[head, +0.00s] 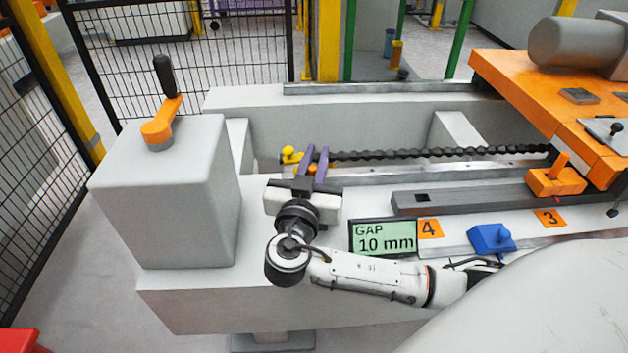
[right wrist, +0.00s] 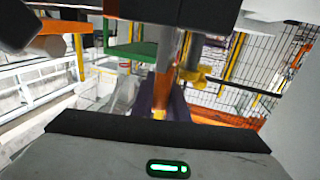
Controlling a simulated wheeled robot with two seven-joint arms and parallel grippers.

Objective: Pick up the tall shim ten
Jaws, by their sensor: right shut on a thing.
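My right gripper (head: 314,160), with purple fingers, is at the left end of the grey bench, above its rear channel. It is shut on a small orange piece (head: 311,169), of which little shows between the fingers. In the right wrist view the orange piece (right wrist: 163,92) stands between the purple fingers. I cannot tell from its visible part whether it is the tall shim ten. My left gripper is not in view.
A yellow fitting (head: 291,155) and a dark threaded rod (head: 440,153) lie close behind the gripper. A grey block with an orange lever (head: 162,125) stands at left. A "GAP 10 mm" display (head: 383,238) is in front. An orange handled block (head: 556,180) sits on the rail.

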